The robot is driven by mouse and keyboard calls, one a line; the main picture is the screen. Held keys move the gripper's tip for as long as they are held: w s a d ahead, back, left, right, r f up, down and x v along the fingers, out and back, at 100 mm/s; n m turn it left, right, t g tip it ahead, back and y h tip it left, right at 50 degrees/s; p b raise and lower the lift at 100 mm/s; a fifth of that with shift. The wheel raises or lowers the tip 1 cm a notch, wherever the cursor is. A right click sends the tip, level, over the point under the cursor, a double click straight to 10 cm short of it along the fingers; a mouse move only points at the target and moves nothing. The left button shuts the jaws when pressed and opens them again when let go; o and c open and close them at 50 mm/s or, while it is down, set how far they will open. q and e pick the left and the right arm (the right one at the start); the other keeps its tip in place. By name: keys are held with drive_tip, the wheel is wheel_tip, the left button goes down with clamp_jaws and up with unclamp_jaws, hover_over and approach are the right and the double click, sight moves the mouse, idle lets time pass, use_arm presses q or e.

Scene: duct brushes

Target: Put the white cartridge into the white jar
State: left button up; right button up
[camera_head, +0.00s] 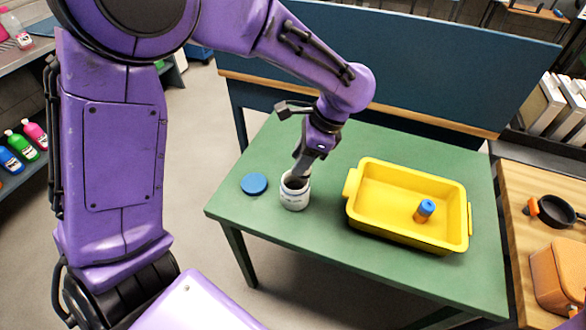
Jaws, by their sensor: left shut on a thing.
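The white jar (295,198) stands upright and open on the green table, with a label on its side. My left gripper (299,179) comes down from above, with its fingertips in the jar's mouth. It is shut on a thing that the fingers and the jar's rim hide. No white cartridge shows anywhere else in view, so I take the held thing to be the white cartridge. How deep it sits in the jar cannot be seen. My right gripper is not in view.
A blue round lid (254,183) lies left of the jar. A yellow tray (385,233) to the right holds a blue and orange cylinder (424,211). A blue panel (400,65) stands behind the green table (330,250). A wooden counter with a pan (554,210) is at far right.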

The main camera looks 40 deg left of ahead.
use_arm(q)
drive_tip(key=w+a+f, duration=0.1)
drive_tip(key=a+f, duration=0.2)
drive_tip(key=f, duration=0.4)
drive_tip(key=shift+w, duration=0.2)
drive_tip(key=shift+f+p, duration=0.15)
drive_tip(key=shift+p, duration=0.15)
drive_tip(key=shift+f, duration=0.5)
drive_tip(key=o, duration=1)
drive_tip(key=shift+o, duration=0.2)
drive_tip(key=shift+r, duration=0.1)
drive_tip(key=v, duration=1.3)
